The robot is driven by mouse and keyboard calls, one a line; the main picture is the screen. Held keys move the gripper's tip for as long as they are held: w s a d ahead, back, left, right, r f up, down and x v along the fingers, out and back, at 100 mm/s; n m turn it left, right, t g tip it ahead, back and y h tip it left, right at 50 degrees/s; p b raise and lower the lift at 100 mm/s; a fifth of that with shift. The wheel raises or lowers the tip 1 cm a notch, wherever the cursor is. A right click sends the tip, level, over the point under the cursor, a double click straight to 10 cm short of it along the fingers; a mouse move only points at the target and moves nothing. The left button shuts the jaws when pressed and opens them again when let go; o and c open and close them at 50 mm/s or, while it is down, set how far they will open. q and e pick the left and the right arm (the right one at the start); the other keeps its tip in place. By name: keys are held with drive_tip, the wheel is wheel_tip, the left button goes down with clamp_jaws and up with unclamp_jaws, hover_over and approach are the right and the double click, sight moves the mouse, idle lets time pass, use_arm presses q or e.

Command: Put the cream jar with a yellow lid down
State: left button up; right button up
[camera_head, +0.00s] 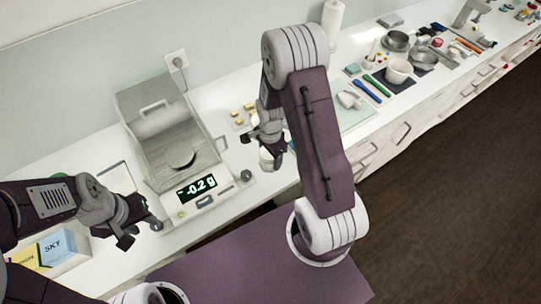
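My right gripper (267,140) is over the counter, right of the scale, partly hidden by my own arm. A small whitish jar-like thing (267,160) shows right at its fingers. Its lid colour is not clear, and I cannot tell whether the fingers grip it or whether it touches the counter. Several small yellow-topped things (238,122) stand on the counter just left of and behind this gripper. My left gripper (140,236) is open and empty, in front of the scale's left side.
The scale (196,190) reads -0.2 g; its grey draft shield (170,130) stands around a dark round pan (182,160). A box marked SKY (58,250) is at the lower left. Bowls (398,70) and tools crowd the right counter. A paper roll (332,22) stands behind.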

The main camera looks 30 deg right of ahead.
drive_tip(key=shift+s, duration=0.15)
drive_tip(key=o, duration=1.5)
drive_tip(key=shift+o, duration=0.2)
drive_tip(key=shift+f, duration=0.1)
drive_tip(key=shift+r, duration=0.25)
wheel_tip(320, 180, up, 12)
drive_tip(key=s+a+n+t, duration=0.1)
drive_tip(key=s+a+n, duration=0.4)
drive_tip(key=n, duration=1.1)
drive_tip(key=s, duration=0.3)
drive_tip(key=shift+s+a+f, duration=0.15)
drive_tip(key=shift+s+a, duration=0.05)
